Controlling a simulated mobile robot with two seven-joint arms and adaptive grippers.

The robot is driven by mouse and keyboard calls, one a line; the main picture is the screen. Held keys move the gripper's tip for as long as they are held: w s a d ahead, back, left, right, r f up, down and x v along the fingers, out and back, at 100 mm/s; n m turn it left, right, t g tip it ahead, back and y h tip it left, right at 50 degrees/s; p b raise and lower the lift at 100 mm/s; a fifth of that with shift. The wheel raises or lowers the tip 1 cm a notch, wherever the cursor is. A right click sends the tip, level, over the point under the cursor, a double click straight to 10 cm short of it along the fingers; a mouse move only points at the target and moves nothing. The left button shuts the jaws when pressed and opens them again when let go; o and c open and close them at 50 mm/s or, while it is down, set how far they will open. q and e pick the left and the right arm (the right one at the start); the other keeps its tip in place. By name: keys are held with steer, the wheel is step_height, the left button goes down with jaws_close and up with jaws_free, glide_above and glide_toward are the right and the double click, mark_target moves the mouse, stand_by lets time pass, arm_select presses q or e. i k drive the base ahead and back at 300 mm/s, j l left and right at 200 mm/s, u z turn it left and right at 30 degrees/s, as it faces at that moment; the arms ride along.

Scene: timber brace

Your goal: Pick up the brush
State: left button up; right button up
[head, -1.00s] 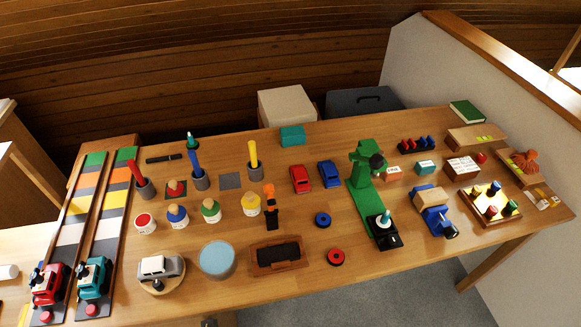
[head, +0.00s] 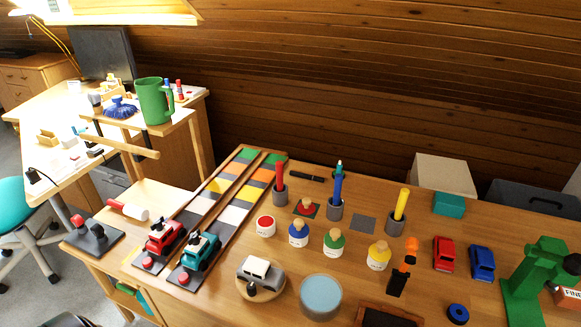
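I cannot tell for sure which thing is the brush. A blue, bristly-looking round thing (head: 120,107) sits on the far desk at the upper left. A white roller-like piece with a red handle (head: 130,210) lies at the left end of the near table. Red (head: 279,177), blue (head: 337,184) and yellow (head: 401,204) sticks stand upright in grey cups. A dark brown block (head: 385,316) is cut off by the bottom edge; its top is dark. Neither of my grippers shows.
Two coloured tracks with a red truck (head: 164,238) and a teal truck (head: 200,250) run along the table's left part. Small paint-like pots, a light blue disc (head: 321,295) and toy cars (head: 444,254) crowd the middle.

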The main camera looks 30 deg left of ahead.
mark_target(278, 165)
steer(key=u, duration=1.1)
